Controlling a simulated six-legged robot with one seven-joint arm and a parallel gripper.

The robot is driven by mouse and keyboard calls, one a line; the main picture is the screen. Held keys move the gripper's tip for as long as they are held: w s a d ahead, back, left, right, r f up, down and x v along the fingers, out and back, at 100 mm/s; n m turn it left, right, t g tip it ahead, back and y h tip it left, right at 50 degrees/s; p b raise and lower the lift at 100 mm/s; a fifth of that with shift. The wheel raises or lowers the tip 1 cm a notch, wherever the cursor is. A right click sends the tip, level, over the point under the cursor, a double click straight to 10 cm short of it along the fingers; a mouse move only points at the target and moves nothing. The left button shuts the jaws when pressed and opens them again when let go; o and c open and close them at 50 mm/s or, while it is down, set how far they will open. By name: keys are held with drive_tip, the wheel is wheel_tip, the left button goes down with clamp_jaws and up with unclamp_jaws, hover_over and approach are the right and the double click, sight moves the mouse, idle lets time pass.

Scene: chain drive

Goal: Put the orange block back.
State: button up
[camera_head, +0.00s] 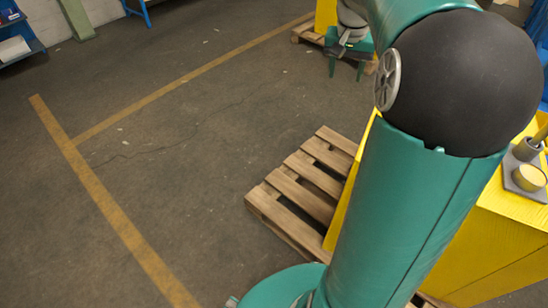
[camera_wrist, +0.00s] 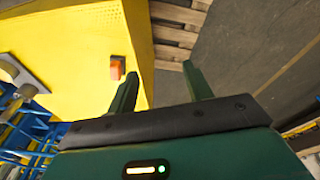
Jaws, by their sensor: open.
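The orange block (camera_wrist: 116,68) is small and shows in the wrist view on the yellow surface (camera_wrist: 70,45), near that surface's right edge. My gripper (camera_wrist: 160,70) is open, with two green fingers apart and nothing between them. The block lies to the left of the left finger's tip, outside the gap and apart from it. In the head view my gripper (camera_head: 347,68) shows at the top, partly behind my own arm, its fingers pointing down. I cannot make out the orange block in the head view.
A grey fixture (camera_wrist: 22,76) stands at the wrist view's left, above blue racking (camera_wrist: 30,130). A wooden pallet (camera_wrist: 178,28) and dark floor lie beyond. In the head view, another pallet (camera_head: 300,190) and a yellow box (camera_head: 500,235) stand right; floor at left is clear.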

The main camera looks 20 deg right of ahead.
drive_tip(key=s+a+r+n, duration=0.2)
drive_tip(key=s+a, duration=0.1)
drive_tip(key=a, duration=0.7)
drive_tip(key=s+a+f+n+t, duration=0.2)
drive_tip(key=s+a+n, duration=0.1)
drive_tip(key=s+a, duration=0.4)
drive_tip(key=s+a+f+n+t+y, duration=0.1)
drive_tip(key=s+a+f+n+t, duration=0.1)
drive_tip(key=s+a, duration=0.5)
drive_tip(key=a+n, duration=0.1)
drive_tip(key=a, duration=0.3)
drive_tip(key=shift+s+n+y, duration=0.15)
drive_tip(key=shift+n+y, duration=0.15)
drive_tip(key=shift+c, duration=0.2)
drive_tip(key=shift+c, duration=1.4)
drive_tip(key=shift+d, duration=0.1)
drive_tip(key=shift+d, duration=0.1)
